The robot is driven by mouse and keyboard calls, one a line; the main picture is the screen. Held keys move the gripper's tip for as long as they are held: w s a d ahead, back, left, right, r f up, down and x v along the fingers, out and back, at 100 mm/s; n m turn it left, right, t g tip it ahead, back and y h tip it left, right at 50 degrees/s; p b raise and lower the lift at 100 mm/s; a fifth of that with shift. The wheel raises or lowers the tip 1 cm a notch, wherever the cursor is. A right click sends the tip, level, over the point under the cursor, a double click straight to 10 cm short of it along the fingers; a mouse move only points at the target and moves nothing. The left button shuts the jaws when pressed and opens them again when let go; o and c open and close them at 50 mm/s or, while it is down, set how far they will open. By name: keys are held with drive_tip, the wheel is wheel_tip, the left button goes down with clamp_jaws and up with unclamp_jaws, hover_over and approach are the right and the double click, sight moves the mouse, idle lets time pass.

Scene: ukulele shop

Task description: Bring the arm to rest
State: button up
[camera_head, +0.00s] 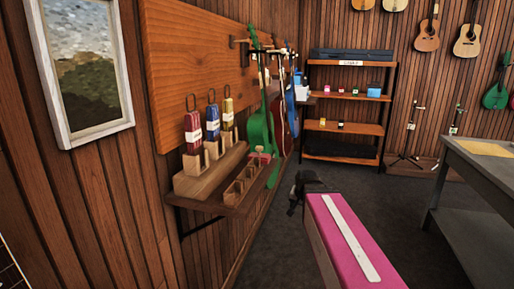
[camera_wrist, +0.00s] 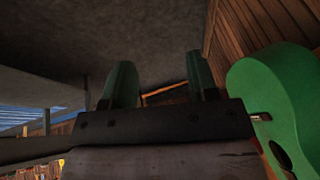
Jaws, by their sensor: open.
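My gripper (camera_head: 303,184) is the dark shape at the far end of my pink arm in the head view, low over the floor and right of the wall shelf. In the wrist view my gripper (camera_wrist: 160,80) has its two fingers apart with nothing between them. A green ukulele (camera_head: 260,132) hangs on the wall board in the head view. A green ukulele body (camera_wrist: 270,85) also shows close by on the right of the wrist view, beside the fingers. The fingertips are partly hidden in the head view.
A wall shelf (camera_head: 212,203) on the left holds wooden blocks and red, blue and yellow tagged items. A rack (camera_head: 345,132) stands at the back. A grey table (camera_head: 478,160) is on the right. Dark floor (camera_head: 400,215) between arm and table is clear.

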drive_tip(key=s+d+f+n+g, duration=0.1)
drive_tip(key=s+f+n+g, duration=0.3)
drive_tip(key=s+f, duration=0.7)
wheel_tip(320, 180, down, 4)
drive_tip(key=shift+s+r+n+g, duration=0.25)
drive_tip(key=shift+n+g, duration=0.05)
drive_tip(key=shift+n, duration=0.1)
